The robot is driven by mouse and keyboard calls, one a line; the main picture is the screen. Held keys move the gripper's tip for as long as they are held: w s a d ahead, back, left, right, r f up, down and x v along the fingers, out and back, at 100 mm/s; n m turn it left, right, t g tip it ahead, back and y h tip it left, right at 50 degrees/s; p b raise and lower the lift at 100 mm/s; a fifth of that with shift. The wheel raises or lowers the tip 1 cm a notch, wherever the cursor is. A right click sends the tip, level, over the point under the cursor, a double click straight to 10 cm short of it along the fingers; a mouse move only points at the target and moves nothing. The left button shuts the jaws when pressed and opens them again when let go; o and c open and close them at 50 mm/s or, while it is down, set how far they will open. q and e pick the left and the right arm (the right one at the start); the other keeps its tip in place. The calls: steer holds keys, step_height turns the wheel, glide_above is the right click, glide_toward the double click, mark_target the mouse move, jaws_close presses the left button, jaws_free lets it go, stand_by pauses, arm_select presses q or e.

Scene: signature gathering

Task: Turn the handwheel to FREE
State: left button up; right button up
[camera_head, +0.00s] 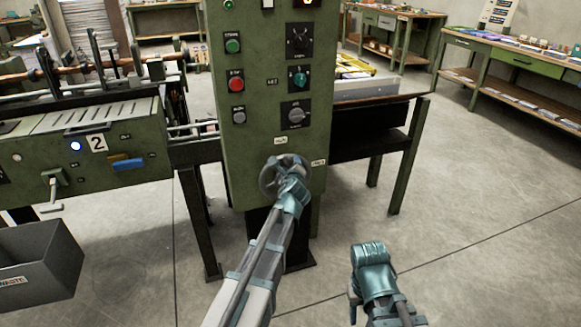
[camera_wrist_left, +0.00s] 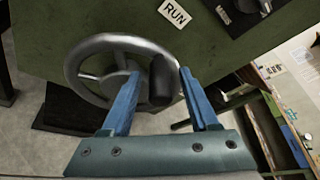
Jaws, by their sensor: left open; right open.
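The handwheel (camera_head: 264,180) is a grey metal ring low on the front of the green control cabinet (camera_head: 255,120). It also shows in the left wrist view (camera_wrist_left: 76,62), with a dark handle knob (camera_wrist_left: 160,84) at its right side. My left gripper (camera_head: 290,184) is at the wheel and covers its right part in the head view. In the left wrist view its blue fingers are open, with the knob between them and gaps visible at the tips. The RUN label (camera_wrist_left: 174,13) is above the wheel. Another small label (camera_head: 318,162) lies right of it. My right gripper (camera_head: 369,256) is low, away from the cabinet.
A green machine marked 2 (camera_head: 97,143) stands left of the cabinet, with a dark waste bin (camera_head: 40,265) before it. A dark-legged stand (camera_head: 398,165) is at the right. Workbenches (camera_head: 500,55) line the back. The floor at right is clear.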

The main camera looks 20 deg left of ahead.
arm_select(q)
jaws_close()
stand_by(1.3)
